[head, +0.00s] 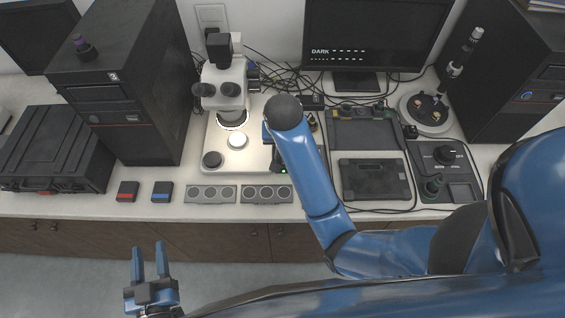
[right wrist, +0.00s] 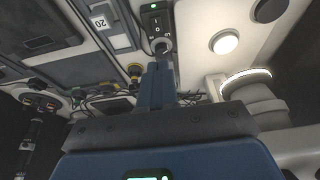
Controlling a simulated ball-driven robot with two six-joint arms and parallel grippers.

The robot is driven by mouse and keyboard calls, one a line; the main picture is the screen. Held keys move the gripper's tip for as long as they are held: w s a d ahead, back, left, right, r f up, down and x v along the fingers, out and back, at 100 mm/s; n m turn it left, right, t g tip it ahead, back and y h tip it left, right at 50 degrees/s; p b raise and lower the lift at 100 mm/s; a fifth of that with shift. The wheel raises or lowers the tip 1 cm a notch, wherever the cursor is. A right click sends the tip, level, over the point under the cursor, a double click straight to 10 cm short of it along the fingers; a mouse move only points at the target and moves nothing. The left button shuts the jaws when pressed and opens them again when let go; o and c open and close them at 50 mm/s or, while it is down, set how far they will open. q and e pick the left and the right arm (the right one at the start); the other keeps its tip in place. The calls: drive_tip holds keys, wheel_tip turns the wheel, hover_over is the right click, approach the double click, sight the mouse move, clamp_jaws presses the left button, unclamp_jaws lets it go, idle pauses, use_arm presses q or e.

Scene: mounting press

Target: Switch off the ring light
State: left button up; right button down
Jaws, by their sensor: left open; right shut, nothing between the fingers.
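The ring light (head: 232,118) is a glowing white ring under the microscope head; it also glows in the right wrist view (right wrist: 247,78). In the right wrist view a dark control box (right wrist: 153,14) carries a rocker switch, a small green light and a grey round knob (right wrist: 162,47). My right gripper (right wrist: 158,68) is shut and empty, its fingertips just short of the knob; I cannot tell whether they touch. In the head view my right arm mostly hides that gripper and the box. My left gripper (head: 151,250) is open and empty, in front of the bench.
The microscope (head: 226,80) stands on a pale base with a bright round stage plate (head: 237,140). Grey blocks with round recesses (head: 211,194) lie along the front edge. A black case (head: 60,148) is left; a dark tablet-like tray (head: 374,180) is right. Cables run behind.

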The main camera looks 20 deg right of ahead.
drive_tip(key=x, duration=0.4)
drive_tip(key=p+x, duration=0.1)
drive_tip(key=x, duration=0.4)
drive_tip(key=p+x, duration=0.1)
drive_tip(key=x, duration=0.4)
drive_tip(key=shift+s+f, duration=0.2)
idle(0.3)
